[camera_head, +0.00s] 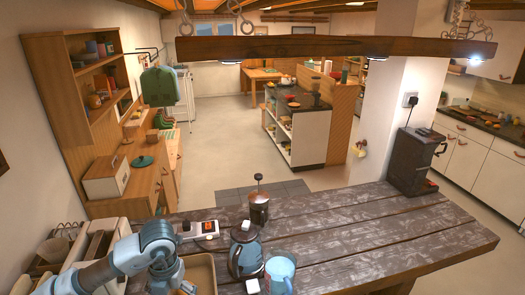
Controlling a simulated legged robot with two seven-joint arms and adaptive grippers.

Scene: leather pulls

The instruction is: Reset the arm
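My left arm comes in from the lower left in the head view, grey-blue, bent over the left end of the dark wooden table (350,232). The hand end of my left arm (182,287) points down at the bottom edge beside a tan tray (204,268); its fingers are cut off or too small to read. I cannot tell whether it holds anything. My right arm and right gripper are not in view.
A white device with a red display (204,229) is behind the tray. A dark coffee machine (411,160) stands far right.

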